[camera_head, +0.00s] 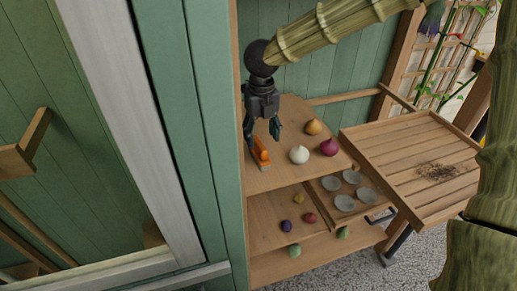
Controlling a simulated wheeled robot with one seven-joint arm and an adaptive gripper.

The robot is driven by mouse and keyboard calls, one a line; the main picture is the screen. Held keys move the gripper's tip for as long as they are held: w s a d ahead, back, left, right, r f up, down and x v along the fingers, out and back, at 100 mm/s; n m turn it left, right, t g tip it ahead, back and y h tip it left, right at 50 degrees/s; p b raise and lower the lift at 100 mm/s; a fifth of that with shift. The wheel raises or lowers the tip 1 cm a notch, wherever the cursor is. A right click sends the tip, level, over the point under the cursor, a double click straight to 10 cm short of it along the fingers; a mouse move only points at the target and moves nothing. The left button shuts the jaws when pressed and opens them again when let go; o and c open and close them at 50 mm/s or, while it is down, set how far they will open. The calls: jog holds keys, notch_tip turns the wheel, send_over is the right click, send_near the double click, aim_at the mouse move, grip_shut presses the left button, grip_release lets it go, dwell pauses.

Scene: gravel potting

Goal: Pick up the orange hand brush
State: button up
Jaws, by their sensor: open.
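An orange hand brush (260,153) lies on the upper wooden shelf, near the green door post at the shelf's left edge. My gripper (262,138) points down over the brush with its fingers apart. One dark finger is on the left and the other on the right of the brush's far end. I cannot tell whether the fingers touch it. The gripper hides part of the brush's far end.
White (299,154), purple (329,147) and orange (313,127) bulbs sit right of the brush. A slatted wooden tray table (385,140) with dark soil stands at right. The lower shelf (265,238) holds small bulbs and grey dishes (344,203). A green post (205,120) stands close at left.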

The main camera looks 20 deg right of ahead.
aim_at(261, 143)
notch_tip(261, 143, down, 2)
jog(key=shift+w, duration=0.15)
jog(key=shift+w+f, duration=0.15)
jog(key=shift+f, duration=0.15)
jog(key=shift+f+p, duration=0.35)
jog(key=shift+p, duration=0.2)
jog(key=f, duration=0.1)
jog(key=f+p, duration=0.1)
jog(key=f, duration=0.2)
jog(key=shift+a+p, duration=0.25)
jog(key=shift+p, duration=0.1)
jog(key=shift+d+f, duration=0.1)
jog(key=shift+f, duration=0.1)
jog(key=c, duration=1.2)
